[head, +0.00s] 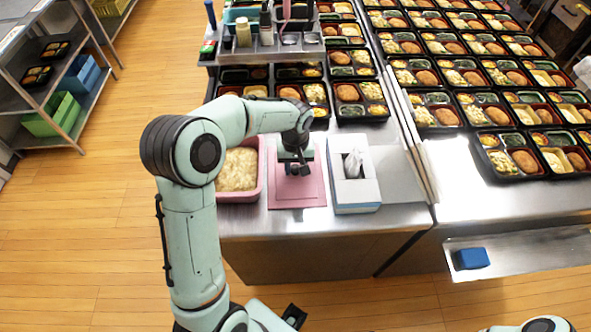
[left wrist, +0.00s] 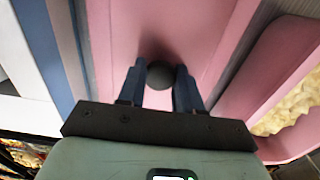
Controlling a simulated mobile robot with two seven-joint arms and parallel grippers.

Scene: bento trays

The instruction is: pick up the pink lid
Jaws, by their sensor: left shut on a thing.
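The pink lid (head: 297,195) lies flat on the steel counter, between a pink tub and a tissue box. It has a dark round knob (left wrist: 160,74) in its middle. My left gripper (head: 295,168) reaches down over the lid from above. In the left wrist view its two fingers (left wrist: 160,88) are shut on the knob, one on each side. The lid's surface also shows behind the fingers in the left wrist view (left wrist: 150,25). In the head view the knob is hidden by the gripper. My right gripper is not in view.
The pink tub (head: 227,196) of pale food stands close to the lid's left. The white and blue tissue box (head: 357,196) is close on its right. Filled bento trays (head: 361,98) stand behind. A rack with bottles (head: 243,33) is at the back.

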